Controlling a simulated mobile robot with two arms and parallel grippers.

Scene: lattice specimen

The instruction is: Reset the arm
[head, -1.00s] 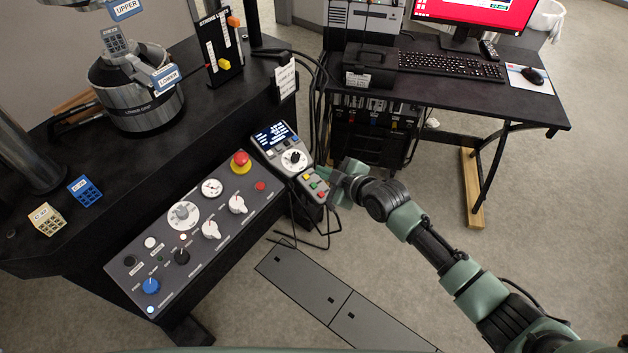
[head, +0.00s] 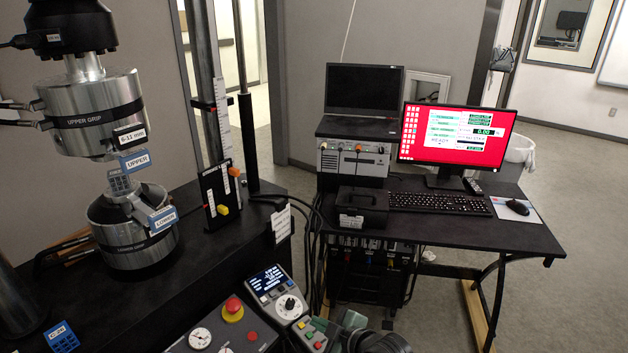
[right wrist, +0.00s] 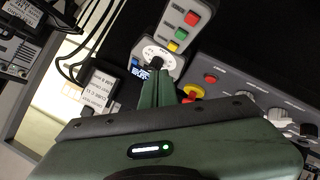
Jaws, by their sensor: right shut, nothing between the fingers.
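My right gripper (head: 338,328) is at the bottom edge of the head view, just right of a small handset with red, yellow and green buttons (head: 310,334). Most of its arm is cut off below the frame. In the right wrist view, its two green fingers (right wrist: 157,78) are together with nothing between them. Their tips overlap the white dial of the handset (right wrist: 160,58) in the picture; I cannot tell whether they touch it. The coloured buttons (right wrist: 184,28) show beyond the dial. My left gripper is not in view.
The control panel with a red emergency knob (head: 233,309) lies left of the gripper. The testing machine's upper grip (head: 90,116) and lower grip (head: 135,246) stand at left. A desk (head: 470,226) with a monitor (head: 457,138) and keyboard (head: 440,204) stands at right. Grey floor is open beyond it.

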